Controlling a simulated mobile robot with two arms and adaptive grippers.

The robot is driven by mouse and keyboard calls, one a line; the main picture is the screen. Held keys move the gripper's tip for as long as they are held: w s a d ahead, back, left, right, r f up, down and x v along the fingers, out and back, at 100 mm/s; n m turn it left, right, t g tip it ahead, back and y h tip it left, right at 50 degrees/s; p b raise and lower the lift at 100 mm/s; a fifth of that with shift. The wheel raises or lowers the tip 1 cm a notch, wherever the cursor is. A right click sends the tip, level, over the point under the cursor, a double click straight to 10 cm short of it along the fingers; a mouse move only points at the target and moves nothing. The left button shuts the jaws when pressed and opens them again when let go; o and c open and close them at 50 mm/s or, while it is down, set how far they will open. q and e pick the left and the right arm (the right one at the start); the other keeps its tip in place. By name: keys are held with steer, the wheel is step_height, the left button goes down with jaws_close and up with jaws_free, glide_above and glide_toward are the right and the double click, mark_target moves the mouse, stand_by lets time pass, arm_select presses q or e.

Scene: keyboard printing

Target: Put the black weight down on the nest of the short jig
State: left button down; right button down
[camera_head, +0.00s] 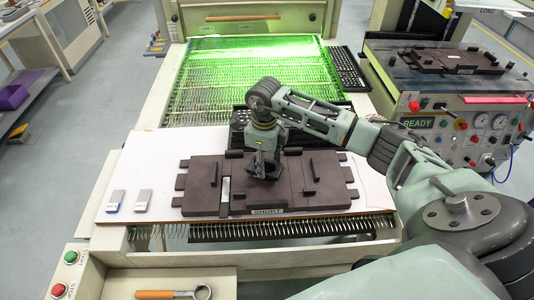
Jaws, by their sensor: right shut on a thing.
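The dark brown jig (200,172) lies on a white board in the middle of the head view, with side tabs, several raised bars and a small front label too small to read surely. My right gripper (266,172) points down over the jig's middle and is shut on a dark thing, likely the black weight, mostly hidden by the fingers. Whether it touches the jig surface cannot be told. The nest under the gripper is hidden. A pale metal strip (225,189) lies left of the gripper. My left gripper is not in view.
A black keyboard (238,125) is behind the jig. A green-lit conveyor (210,85) runs beyond. Another dark jig (440,58) sits on the READY machine at right. A wooden-handled tool (165,294) lies in front.

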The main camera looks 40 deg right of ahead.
steer(key=shift+w+f, duration=0.1)
steer(key=shift+f, duration=0.5)
steer(key=shift+f, duration=0.15)
steer(key=c, duration=0.9)
jaws_free()
steer(key=shift+f, duration=0.1)
steer(key=shift+r, duration=0.25)
step_height(320, 180, up, 10)
steer(key=b, duration=0.3)
steer(key=shift+r, duration=0.9)
